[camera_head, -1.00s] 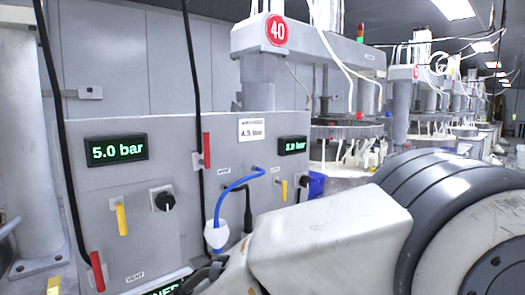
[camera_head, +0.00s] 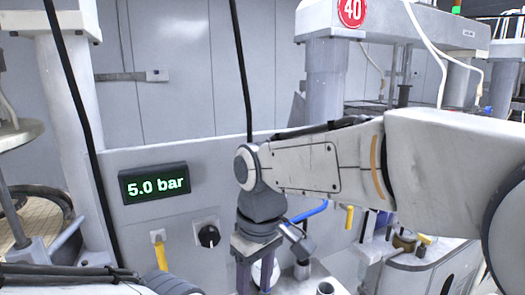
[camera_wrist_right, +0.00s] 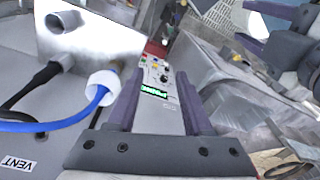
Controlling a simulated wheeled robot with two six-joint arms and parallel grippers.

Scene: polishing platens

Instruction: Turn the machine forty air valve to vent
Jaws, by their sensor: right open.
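The machine with the round red 40 sign (camera_head: 352,11) has a grey panel (camera_head: 140,222) in the head view. A yellow handle (camera_head: 160,255) hangs down there beside a black knob (camera_head: 208,236). No red valve handle is visible now. My right gripper (camera_head: 255,272) points down in front of the panel, and my forearm covers part of it. In the right wrist view, the right gripper (camera_wrist_right: 160,78) is open, with nothing seen between its fingers. A VENT label (camera_wrist_right: 18,163) shows at lower left of that view. My left gripper is not visible.
A green 5.0 bar display (camera_head: 156,184) is on the panel. In the right wrist view, a blue hose (camera_wrist_right: 75,122) with a white fitting (camera_wrist_right: 103,85) and a black cable lie close left of the fingers. Another yellow handle (camera_head: 349,217) is right of my wrist.

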